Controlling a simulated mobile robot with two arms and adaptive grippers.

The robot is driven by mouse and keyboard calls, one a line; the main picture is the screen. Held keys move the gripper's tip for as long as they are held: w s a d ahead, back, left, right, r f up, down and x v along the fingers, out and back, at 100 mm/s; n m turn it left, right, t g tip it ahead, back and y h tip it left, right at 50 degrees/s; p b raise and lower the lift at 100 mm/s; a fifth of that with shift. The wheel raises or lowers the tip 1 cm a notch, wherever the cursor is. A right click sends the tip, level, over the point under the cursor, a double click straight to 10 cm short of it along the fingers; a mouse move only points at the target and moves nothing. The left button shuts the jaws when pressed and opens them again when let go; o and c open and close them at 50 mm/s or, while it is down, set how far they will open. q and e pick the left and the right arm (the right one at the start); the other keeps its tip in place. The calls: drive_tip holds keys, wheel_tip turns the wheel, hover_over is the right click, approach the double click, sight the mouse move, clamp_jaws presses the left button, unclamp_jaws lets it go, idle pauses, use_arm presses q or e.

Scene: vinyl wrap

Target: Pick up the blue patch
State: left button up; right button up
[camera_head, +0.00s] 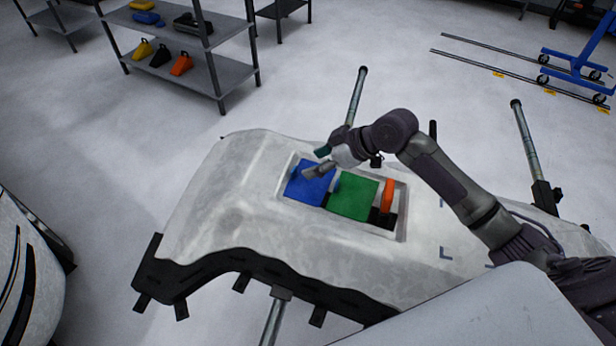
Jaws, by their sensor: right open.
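The blue patch (308,186) is a flat square at the left end of a shallow recess in the large grey-white panel (215,215). A green patch (353,196) lies just to its right. My right gripper (314,162) is open, with its fingers over the upper right part of the blue patch. One finger hides a bit of the patch, and I cannot tell whether it touches it. My left gripper is not in view.
An orange piece (388,196) stands at the recess's right end. The panel rests on a black stand with upright metal posts (356,95). Shelves (190,75) with wedges stand at the back left. A blue wheeled frame (578,62) is at the upper right.

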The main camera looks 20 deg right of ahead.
sight(294, 169)
drive_tip(key=shift+x, duration=1.2)
drive_tip(key=shift+w+f, duration=0.2)
drive_tip(key=x, duration=0.4)
drive_tip(key=shift+w+p, duration=0.3)
drive_tip(key=shift+w, duration=0.05)
drive_tip(key=shift+w+a+f, duration=0.15)
drive_tip(key=shift+a+f, duration=0.05)
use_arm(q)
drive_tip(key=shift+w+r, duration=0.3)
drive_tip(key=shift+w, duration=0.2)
use_arm(e)
drive_tip(key=c, duration=0.8)
